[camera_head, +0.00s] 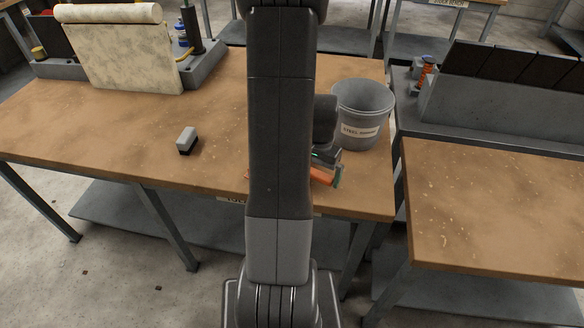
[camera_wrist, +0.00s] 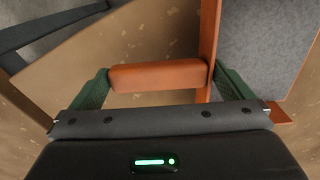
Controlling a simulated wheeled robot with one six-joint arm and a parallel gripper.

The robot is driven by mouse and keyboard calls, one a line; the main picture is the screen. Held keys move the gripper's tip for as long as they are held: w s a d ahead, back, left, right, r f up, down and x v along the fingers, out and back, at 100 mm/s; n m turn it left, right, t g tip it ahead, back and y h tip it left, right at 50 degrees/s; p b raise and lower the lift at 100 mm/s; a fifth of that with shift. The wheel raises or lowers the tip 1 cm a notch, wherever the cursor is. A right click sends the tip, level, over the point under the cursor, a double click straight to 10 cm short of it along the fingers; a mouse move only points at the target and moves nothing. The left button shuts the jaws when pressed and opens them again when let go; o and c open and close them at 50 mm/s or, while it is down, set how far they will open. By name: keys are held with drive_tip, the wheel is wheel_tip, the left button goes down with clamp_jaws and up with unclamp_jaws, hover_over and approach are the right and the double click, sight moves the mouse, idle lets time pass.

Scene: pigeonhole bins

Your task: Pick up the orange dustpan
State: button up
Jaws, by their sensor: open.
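The orange dustpan (camera_head: 323,177) lies near the front edge of the brown workbench, mostly hidden behind my arm in the head view. In the wrist view its orange handle (camera_wrist: 145,77) lies crosswise between my fingers, with an orange edge (camera_wrist: 208,35) running away from its right end. My gripper (camera_wrist: 163,72) is open, its green fingers on either side of the handle's ends. I cannot tell whether either finger touches it. In the head view my gripper (camera_head: 334,163) is low over the bench, to the right of my arm.
A grey bucket (camera_head: 360,105) with a "STEEL" label stands just behind my gripper. A small grey and black block (camera_head: 186,140) stands to the left on the bench (camera_head: 110,125). A pale roll sheet (camera_head: 130,55) is at the back left. A gap separates the right bench (camera_head: 490,205).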

drive_tip(key=shift+f, duration=0.4)
drive_tip(key=c, duration=0.8)
